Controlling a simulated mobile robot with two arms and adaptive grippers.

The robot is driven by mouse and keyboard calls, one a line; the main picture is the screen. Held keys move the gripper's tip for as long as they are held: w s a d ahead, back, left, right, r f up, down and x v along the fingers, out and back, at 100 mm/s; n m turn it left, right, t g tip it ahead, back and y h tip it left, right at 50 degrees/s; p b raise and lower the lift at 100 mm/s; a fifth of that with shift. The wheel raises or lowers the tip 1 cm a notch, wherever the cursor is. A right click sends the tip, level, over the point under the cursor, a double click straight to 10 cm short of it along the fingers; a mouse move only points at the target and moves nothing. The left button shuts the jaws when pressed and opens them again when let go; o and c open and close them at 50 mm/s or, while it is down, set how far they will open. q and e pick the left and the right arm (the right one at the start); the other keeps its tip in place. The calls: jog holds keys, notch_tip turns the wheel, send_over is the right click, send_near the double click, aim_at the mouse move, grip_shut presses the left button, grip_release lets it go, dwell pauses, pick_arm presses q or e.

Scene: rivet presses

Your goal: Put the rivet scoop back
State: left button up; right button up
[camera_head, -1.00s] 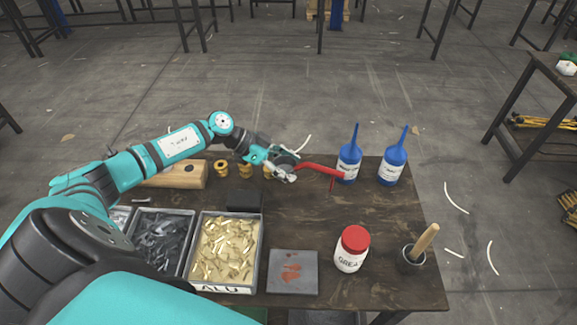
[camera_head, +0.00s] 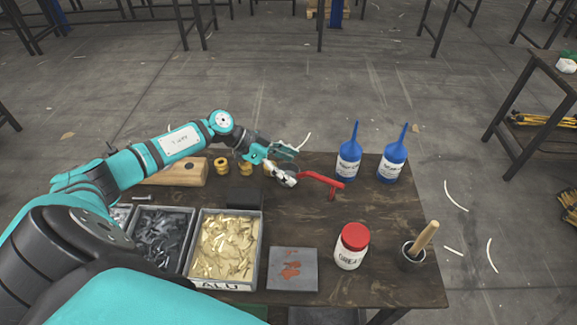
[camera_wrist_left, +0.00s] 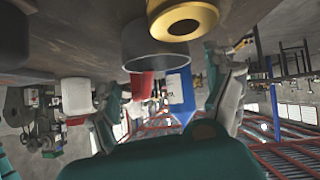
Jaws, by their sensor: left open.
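The rivet scoop shows in the head view as a bent red handle (camera_head: 322,180) at the back of the table, with its grey cup end partly hidden by my left gripper (camera_head: 290,165). That gripper is open, with one finger on each side of the cup end. In the left wrist view a grey round cup (camera_wrist_left: 152,52) lies ahead of the spread fingers (camera_wrist_left: 160,95), and part of the red handle (camera_wrist_left: 141,84) shows behind it. I cannot tell whether a finger still touches the scoop. My right gripper is not in view.
Two blue bottles (camera_head: 349,160) stand behind the handle. Brass pieces (camera_head: 245,168) stand left of the gripper. In front are a tray of gold-coloured rivets (camera_head: 259,255), a grey pad (camera_head: 293,280), a red-lidded jar (camera_head: 351,256) and a cup with a wooden handle (camera_head: 424,237).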

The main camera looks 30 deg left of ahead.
pick_arm(q)
jog(key=b+v, duration=0.1)
jog(key=v, duration=1.1)
jog(key=shift+r+b, duration=0.3)
jog(key=shift+b, duration=0.05)
